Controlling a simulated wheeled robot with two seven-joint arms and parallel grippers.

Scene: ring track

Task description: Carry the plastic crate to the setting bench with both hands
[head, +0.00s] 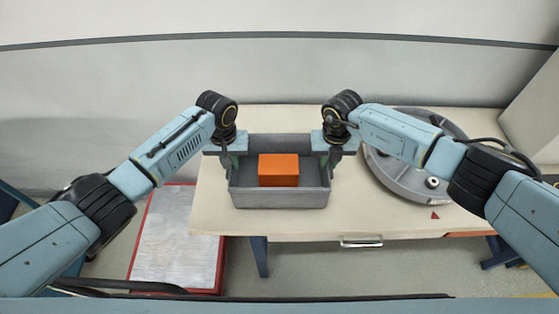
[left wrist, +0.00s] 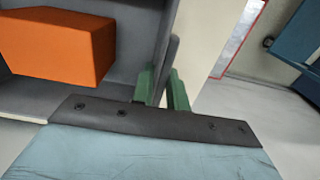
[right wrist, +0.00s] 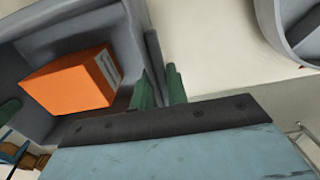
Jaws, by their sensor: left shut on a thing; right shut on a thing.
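The grey plastic crate (head: 280,200) is over the cream bench (head: 385,222), upright and about level. I cannot tell whether it rests on the top or hangs just above it. An orange block (head: 278,170) lies inside it and also shows in the left wrist view (left wrist: 60,45) and the right wrist view (right wrist: 70,82). My left gripper (head: 228,160) is shut on the crate's left wall; its green fingers (left wrist: 162,90) straddle the wall. My right gripper (head: 333,158) is shut on the right wall, with its green fingers (right wrist: 160,88) on either side.
A round grey ring-shaped fixture (head: 400,178) sits on the bench right of the crate, close to my right arm. A red-edged grey panel (head: 175,240) lies low at the left of the bench. The bench strip left of the crate is clear. A wall stands behind.

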